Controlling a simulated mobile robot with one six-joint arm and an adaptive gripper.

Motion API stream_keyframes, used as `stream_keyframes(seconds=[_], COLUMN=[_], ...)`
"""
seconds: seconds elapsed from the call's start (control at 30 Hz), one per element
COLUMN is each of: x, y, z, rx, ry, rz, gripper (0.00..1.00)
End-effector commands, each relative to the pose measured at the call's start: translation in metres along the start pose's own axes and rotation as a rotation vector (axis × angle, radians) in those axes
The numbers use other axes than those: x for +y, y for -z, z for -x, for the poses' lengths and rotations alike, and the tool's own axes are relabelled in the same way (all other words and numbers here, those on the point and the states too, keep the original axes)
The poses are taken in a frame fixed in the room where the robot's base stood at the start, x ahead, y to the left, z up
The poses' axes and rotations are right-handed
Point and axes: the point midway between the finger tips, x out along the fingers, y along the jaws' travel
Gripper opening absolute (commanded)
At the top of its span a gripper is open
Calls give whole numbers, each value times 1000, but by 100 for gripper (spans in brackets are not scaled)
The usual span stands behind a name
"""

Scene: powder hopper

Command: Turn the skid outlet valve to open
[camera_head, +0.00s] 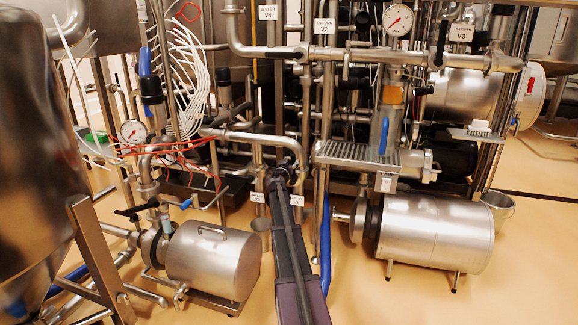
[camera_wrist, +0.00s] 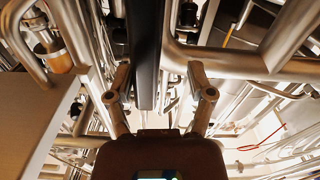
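I cannot tell which valve is the skid outlet valve; no readable label in view names it. In the head view a valve with a black handle (camera_head: 137,209) and a blue-tipped lever (camera_head: 187,203) sit on the piping at the lower left. Two small white tags (camera_head: 258,197) (camera_head: 297,200) hang on either side of my arm, too small to read surely. My gripper (camera_wrist: 158,70) has its two fingers apart in the wrist view, with a dark vertical bar (camera_wrist: 146,50) showing beyond the gap. In the head view my arm's far end reaches among the pipes; its fingers are unclear there.
Steel pump housings stand left (camera_head: 214,262) and right (camera_head: 436,232) of my arm. Tags mark V4 (camera_head: 268,12), V2 (camera_head: 324,26) and V3 (camera_head: 461,33) on the upper pipes. A drip tray (camera_head: 345,153) juts out at right. Bare floor shows in front.

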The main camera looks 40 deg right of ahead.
Motion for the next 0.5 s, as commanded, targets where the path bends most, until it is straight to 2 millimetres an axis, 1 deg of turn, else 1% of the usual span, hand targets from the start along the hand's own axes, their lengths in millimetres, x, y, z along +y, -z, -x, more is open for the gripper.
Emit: stream_keyframes(seconds=[0.37,0.5], x=[3,3], y=[-1,-1], z=[1,6], rx=[-1,-1], ry=[-3,-3], rz=[-2,-2], gripper=[66,66])
